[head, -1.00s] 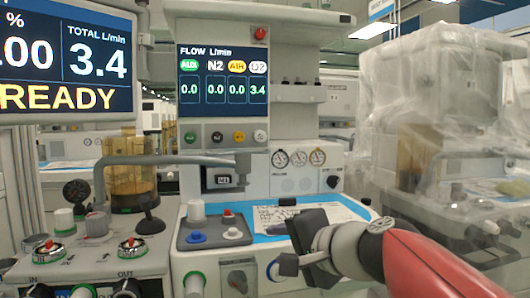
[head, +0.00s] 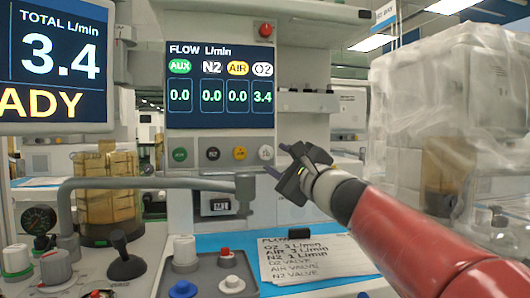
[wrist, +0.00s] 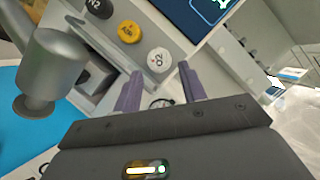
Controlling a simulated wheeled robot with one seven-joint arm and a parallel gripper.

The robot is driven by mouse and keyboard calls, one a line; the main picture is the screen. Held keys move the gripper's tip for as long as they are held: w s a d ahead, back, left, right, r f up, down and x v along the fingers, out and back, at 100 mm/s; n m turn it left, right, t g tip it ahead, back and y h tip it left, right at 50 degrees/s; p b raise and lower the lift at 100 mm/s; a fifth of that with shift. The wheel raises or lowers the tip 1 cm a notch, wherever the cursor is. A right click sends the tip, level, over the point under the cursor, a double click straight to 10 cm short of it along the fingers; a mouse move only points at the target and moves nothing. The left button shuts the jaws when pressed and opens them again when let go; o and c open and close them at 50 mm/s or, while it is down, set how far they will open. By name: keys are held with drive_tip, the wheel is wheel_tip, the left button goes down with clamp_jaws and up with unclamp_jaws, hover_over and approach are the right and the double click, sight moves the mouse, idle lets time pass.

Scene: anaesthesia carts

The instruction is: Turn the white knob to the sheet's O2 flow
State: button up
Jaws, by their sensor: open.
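The white O2 knob (wrist: 158,61) is the last in the row on the flow panel and shows just beyond my fingertips in the wrist view. My gripper (wrist: 160,82) is open, with its two purple fingers apart and nothing between them. In the head view my gripper (head: 270,162) is at the panel's right end, its fingers overlapping the O2 knob's place. Contact cannot be told. The flow display (head: 221,90) reads O2 3.4, with AUX, N2 and AIR at 0.0.
The yellow AIR knob (wrist: 129,31) sits beside the O2 knob, with black N2 (head: 213,154) and green AUX (head: 180,154) farther left. A grey pipe arm (head: 150,183) crosses in front below the panel. A large monitor (head: 55,62) stands at left; a plastic-wrapped cart (head: 440,120) stands at right.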

sight(267, 154)
drive_tip(key=p+x, duration=0.1)
drive_tip(key=x, duration=0.5)
drive_tip(key=shift+w+a+p, duration=0.1)
drive_tip(key=shift+p, duration=0.2)
drive_tip(key=c, duration=0.7)
drive_tip(key=m+b, duration=0.1)
drive_tip(key=b, duration=0.1)
drive_tip(key=shift+f+t+b, duration=0.35)
drive_tip(key=shift+t+b, duration=0.05)
drive_tip(key=shift+m+t+b, duration=0.3)
drive_tip(key=shift+m+b, duration=0.7)
drive_tip(key=shift+b, duration=0.05)
drive_tip(key=shift+r+m+h, duration=0.3)
drive_tip(key=shift+m+h, duration=0.2)
drive_tip(key=shift+h, duration=0.1)
